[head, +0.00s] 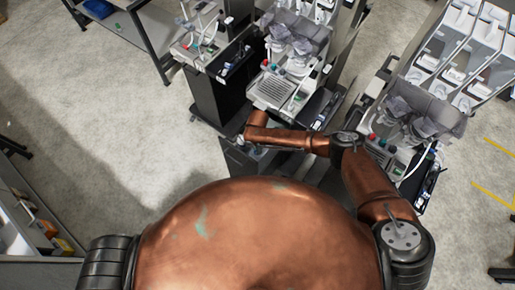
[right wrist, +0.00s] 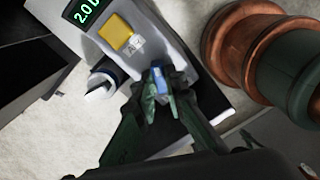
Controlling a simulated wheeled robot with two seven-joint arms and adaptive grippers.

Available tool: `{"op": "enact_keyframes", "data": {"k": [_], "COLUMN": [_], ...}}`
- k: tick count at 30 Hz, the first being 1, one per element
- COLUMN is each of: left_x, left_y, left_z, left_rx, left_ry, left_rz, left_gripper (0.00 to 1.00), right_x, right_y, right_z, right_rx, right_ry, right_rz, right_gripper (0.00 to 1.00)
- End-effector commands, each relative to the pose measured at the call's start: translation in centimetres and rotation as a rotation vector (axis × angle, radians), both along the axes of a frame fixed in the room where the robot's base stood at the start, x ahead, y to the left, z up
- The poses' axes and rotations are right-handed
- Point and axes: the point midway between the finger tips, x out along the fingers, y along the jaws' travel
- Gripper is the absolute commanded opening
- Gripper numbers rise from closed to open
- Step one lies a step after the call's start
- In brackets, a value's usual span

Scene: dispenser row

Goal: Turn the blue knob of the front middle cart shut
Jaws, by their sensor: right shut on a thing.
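In the right wrist view, the blue knob (right wrist: 159,78) sits at the near end of a grey unit (right wrist: 151,40) with a yellow button and a lit green readout. My right gripper (right wrist: 161,95) has its dark green fingers closed around the knob, which shows only partly between them. In the head view my right forearm reaches left across the front of the carts. My right gripper (head: 243,143) is small there, beside a low dark cart (head: 237,162), and the knob cannot be made out. My left gripper is not in view.
A cart with a keypad (head: 272,91) stands behind my forearm, and another cart (head: 398,125) stands to its right. A dark-sided cart (head: 212,96) is at the left. A shelf unit (head: 27,225) lines the lower left. The floor (head: 90,110) at the left is clear.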

Motion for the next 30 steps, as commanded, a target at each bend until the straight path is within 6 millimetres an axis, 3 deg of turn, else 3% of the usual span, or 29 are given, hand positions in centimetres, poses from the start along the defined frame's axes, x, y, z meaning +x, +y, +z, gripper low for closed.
{"op": "enact_keyframes", "data": {"k": [30], "left_x": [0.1], "left_y": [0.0], "left_z": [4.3], "left_rx": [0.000], "left_ry": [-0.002], "left_rz": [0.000], "left_gripper": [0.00], "right_x": [0.0], "right_y": [0.1], "right_z": [0.2], "right_rx": [0.001], "right_ry": [0.002], "right_rz": [-0.921], "right_gripper": [0.00]}}
